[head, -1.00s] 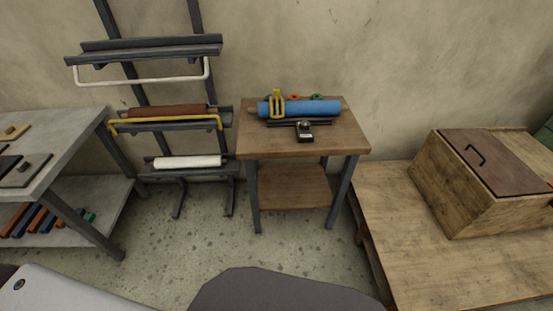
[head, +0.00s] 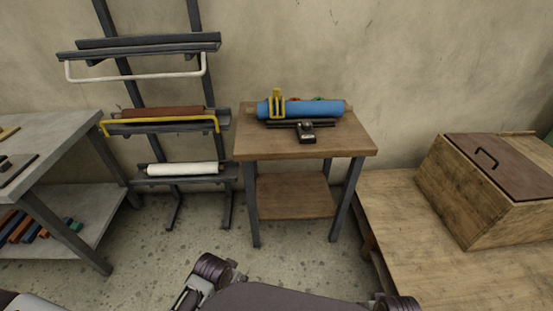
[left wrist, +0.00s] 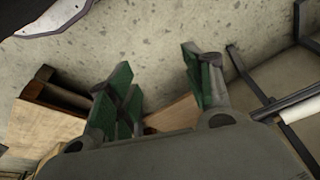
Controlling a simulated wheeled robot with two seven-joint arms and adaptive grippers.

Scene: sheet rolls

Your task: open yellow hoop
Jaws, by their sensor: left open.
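The yellow hoop (head: 160,126) is on the middle level of the dark rack (head: 129,80). My right gripper is not in view.
A white hoop (head: 135,79) hangs above, and a white roll (head: 183,168) lies below. A small table (head: 305,148) holds a blue roll (head: 318,109) with a yellow clamp-like piece. A grey bench (head: 55,140) stands left, and a wooden box (head: 475,200) right. Speckled floor lies open before the rack.

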